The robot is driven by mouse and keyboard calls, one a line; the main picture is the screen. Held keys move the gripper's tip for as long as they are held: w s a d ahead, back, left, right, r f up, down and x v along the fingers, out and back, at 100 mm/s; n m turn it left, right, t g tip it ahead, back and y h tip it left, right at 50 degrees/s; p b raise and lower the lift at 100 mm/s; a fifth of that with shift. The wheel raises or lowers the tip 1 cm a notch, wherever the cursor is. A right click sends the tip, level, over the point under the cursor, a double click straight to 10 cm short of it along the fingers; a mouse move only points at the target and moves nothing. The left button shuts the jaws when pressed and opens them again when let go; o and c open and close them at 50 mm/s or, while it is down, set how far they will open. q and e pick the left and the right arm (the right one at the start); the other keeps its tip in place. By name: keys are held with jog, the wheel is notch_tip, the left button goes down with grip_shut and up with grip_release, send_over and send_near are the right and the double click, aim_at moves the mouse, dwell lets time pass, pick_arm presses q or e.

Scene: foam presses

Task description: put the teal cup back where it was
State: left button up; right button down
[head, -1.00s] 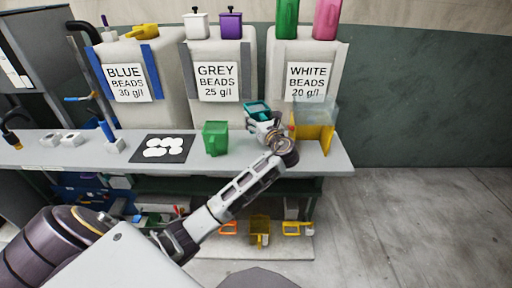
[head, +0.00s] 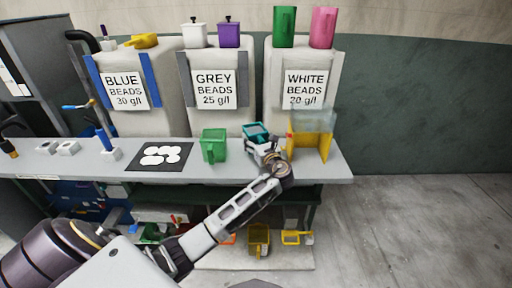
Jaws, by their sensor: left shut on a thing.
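The teal cup (head: 255,131) is at the right part of the bench, between the green cup and the yellow box. My left gripper (head: 262,146) is shut on it, and the gripper and wrist hide its lower part. I cannot tell whether the cup touches the bench top. My right gripper is not in view.
A green cup (head: 214,146) stands just left of the held cup. A yellow box with a clear upper part (head: 311,140) stands close on the right. A black mat with white discs (head: 160,156) lies further left. Bead containers (head: 222,110) stand behind the bench (head: 330,171).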

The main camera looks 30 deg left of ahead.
pick_arm(q)
jog(key=shift+f, duration=1.65)
jog(key=shift+f+b, duration=0.2)
jog(key=shift+b, duration=0.1)
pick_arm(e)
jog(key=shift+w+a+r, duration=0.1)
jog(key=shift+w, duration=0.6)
pick_arm(q)
jog(key=shift+f, duration=0.1)
jog(key=o, duration=1)
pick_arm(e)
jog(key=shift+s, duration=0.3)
